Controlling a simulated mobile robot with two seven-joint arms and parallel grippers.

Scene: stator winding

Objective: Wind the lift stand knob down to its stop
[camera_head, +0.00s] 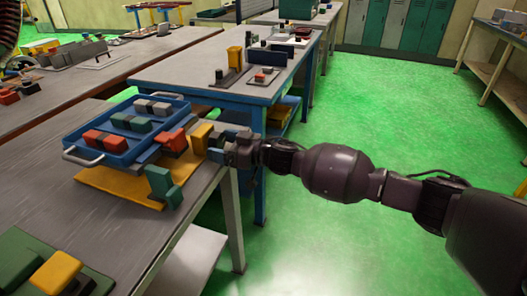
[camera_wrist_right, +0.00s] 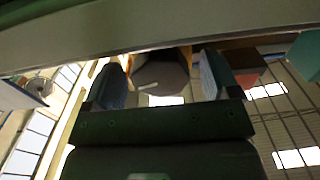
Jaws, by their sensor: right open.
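The lift stand carries a blue tray (camera_head: 112,160) with pale handles and stands on a yellow base plate (camera_head: 118,186) on the grey bench. My right gripper (camera_head: 220,146) is at the stand's right side, next to a yellow block (camera_head: 200,137). In the right wrist view my right gripper (camera_wrist_right: 162,88) is open, with one finger on each side of a dark, many-sided knob (camera_wrist_right: 160,72). I cannot tell whether the fingers touch it. The knob is not clearly seen in the head view, where the gripper covers that area. My left gripper is not in view.
Grey, green and red blocks (camera_head: 112,141) lie in the tray. A green block (camera_head: 163,187) stands at the front right of the base plate. A green tray with a yellow block (camera_head: 56,272) is at the near left. Green floor (camera_head: 330,240) is open to the right.

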